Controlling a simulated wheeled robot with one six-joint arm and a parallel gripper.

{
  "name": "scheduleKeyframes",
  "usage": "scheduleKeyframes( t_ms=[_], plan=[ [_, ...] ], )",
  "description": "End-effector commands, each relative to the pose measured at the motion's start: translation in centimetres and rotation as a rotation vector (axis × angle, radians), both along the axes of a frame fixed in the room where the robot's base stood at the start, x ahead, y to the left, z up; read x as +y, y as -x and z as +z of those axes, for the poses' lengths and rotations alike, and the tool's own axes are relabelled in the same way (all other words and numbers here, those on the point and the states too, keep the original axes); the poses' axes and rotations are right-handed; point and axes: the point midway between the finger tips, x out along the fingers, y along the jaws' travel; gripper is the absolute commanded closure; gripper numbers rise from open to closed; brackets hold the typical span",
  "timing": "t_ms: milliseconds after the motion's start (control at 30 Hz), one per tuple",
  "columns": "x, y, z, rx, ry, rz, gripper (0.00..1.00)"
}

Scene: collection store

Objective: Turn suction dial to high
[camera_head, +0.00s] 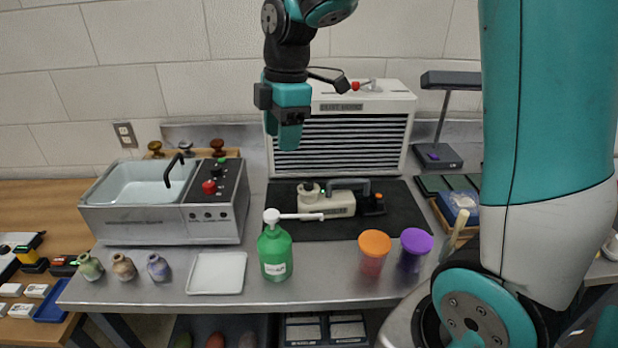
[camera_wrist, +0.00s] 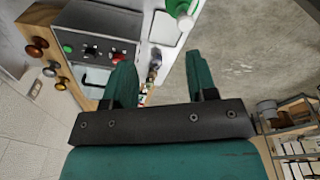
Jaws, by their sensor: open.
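My gripper (camera_head: 289,135) hangs fingers down in front of the left side of the white dust hood, above the counter and apart from everything. In the wrist view my gripper (camera_wrist: 161,58) shows two teal fingers spread wide with nothing between them.
The steel sink unit (camera_head: 160,222) with red and green knobs stands left. The louvred hood (camera_head: 398,103) stands behind the mat. A lamp (camera_head: 440,154) stands right.

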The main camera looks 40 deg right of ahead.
Motion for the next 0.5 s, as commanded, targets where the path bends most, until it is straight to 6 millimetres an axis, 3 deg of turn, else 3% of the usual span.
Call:
scheduleKeyframes(
  t_ms=[100,233,367,500],
  plan=[
    [-4.4,-3.4,-0.5,0.006,0.051,0.155,0.48],
    [-8.1,-5.6,-1.0,0.020,0.085,0.298,0.48],
    [-10.2,-6.7,-1.4,0.028,0.102,0.386,0.48],
    [-11.0,-7.0,-1.9,0.034,0.105,0.423,0.48]
  ],
)
